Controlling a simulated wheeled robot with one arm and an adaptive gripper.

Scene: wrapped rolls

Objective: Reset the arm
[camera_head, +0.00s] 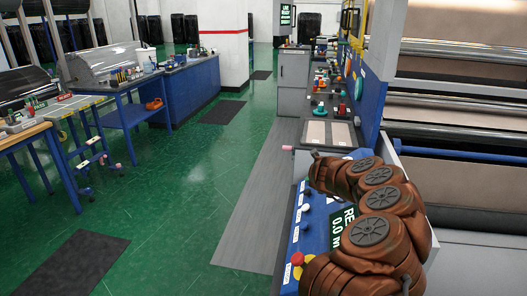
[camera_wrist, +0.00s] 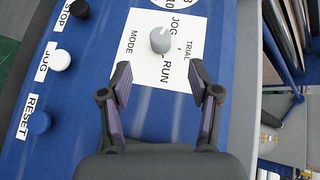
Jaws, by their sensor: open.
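My gripper (camera_wrist: 160,80) is open and empty in the wrist view, its two purple-padded fingers spread wide over a blue control panel (camera_wrist: 75,130). A grey knob (camera_wrist: 160,39) on a white JOG / TRIAL / RUN mode plate (camera_wrist: 150,68) lies just beyond the fingertips; no contact shows. Left of the fingers are a black STOP button (camera_wrist: 79,9), a white JOG button (camera_wrist: 60,60) and a blue RESET button (camera_wrist: 39,122). In the head view my brown arm is folded at the right, over part of the panel (camera_head: 312,225); I cannot make out the fingers there.
A large roller machine (camera_head: 460,110) stands right of my arm. Along the panel's far side is a counter with small parts. Blue workbenches (camera_head: 190,92) and a wooden-topped table (camera_head: 22,134) stand at left. The green floor (camera_head: 185,175) between is clear, with dark mats.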

